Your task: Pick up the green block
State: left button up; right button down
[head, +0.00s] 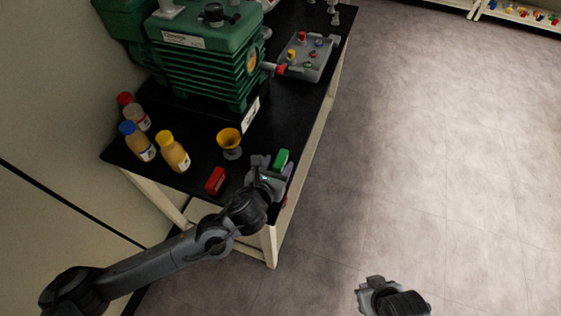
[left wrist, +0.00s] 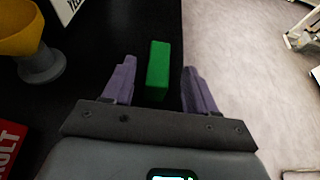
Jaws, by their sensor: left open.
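The green block (head: 281,159) lies on the black tabletop near its right edge, just beyond my left gripper. In the left wrist view the green block (left wrist: 158,68) shows between and slightly ahead of the two purple fingers. My left gripper (left wrist: 160,82) is open, with a gap on both sides of the block and nothing held. In the head view my left gripper (head: 270,165) hangs over the table's near right corner, and its fingers are partly hidden. My right gripper (head: 371,282) is over the floor at the bottom; its fingers are too unclear to judge.
Several bottles (head: 172,152) stand at the table's left.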

aim_at(280, 160)
pick_arm(q)
jog(key=shift+b+x, duration=0.5)
jog(key=shift+x, duration=1.9)
jog(key=shift+a, duration=0.1)
jog(key=shift+r, duration=0.1)
jog(key=c, duration=1)
jog(key=shift+c, duration=0.2)
